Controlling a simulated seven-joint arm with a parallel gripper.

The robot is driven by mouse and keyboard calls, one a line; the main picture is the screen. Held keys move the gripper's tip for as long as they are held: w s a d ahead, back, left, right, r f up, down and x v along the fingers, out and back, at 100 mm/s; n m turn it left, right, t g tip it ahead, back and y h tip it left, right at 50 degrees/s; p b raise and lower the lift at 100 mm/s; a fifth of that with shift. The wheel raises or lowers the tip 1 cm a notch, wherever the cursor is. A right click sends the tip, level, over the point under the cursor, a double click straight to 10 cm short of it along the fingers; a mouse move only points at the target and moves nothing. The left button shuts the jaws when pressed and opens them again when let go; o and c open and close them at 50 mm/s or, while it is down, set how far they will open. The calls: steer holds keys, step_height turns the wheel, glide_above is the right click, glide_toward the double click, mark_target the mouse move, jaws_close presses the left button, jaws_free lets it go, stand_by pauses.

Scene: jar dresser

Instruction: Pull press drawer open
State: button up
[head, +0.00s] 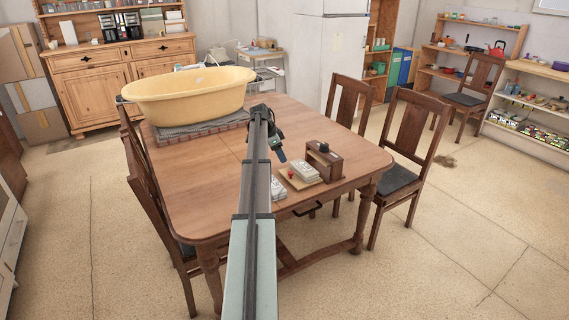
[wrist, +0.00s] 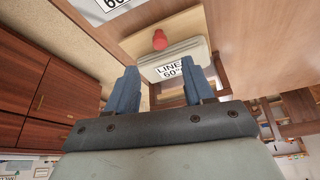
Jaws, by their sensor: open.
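My gripper (head: 281,155) is above the near right part of the wooden table, fingers pointing down. In the wrist view its two blue fingers (wrist: 160,92) are apart with nothing held between them. A dark handle (head: 308,210) shows below the table's near edge, apart from my gripper; I cannot tell whether it is the press drawer's handle. A small brown wooden press-like block with a black knob (head: 324,160) stands on the table right of my gripper. A white labelled block (head: 304,171) lies beside it on a light board, with a red knob (head: 291,174).
A yellow tub (head: 188,92) stands on a grey mat at the table's far left. Another white block (head: 278,187) is partly behind my arm. Wooden chairs (head: 414,140) flank the table. A wooden dresser (head: 105,85) stands at the back left.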

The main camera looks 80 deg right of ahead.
steer(key=shift+v, duration=1.45)
